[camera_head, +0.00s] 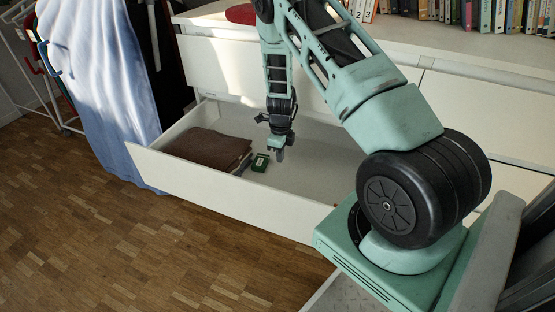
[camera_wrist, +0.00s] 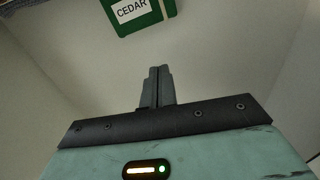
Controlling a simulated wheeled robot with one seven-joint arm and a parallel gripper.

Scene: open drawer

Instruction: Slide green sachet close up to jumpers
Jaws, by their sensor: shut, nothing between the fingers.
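The green sachet (camera_head: 260,162) lies on the floor of the open drawer (camera_head: 310,172), close to the right side of the folded brown jumpers (camera_head: 208,148). In the wrist view the sachet (camera_wrist: 133,14) is at the top edge, with a white label reading CEDAR and part of it cut off. The jumpers show there only as a sliver at the top left corner. My gripper (camera_head: 281,154) is shut and empty inside the drawer, just right of the sachet. Its closed fingertips (camera_wrist: 160,72) point toward the sachet, with a gap between them.
The drawer's front panel (camera_head: 225,192) and side walls bound the space. The drawer floor right of my gripper is bare. Books (camera_head: 485,14) stand on the dresser top. A blue cloth (camera_head: 98,85) hangs at the left, beside the drawer. The parquet floor (camera_head: 110,240) in front is clear.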

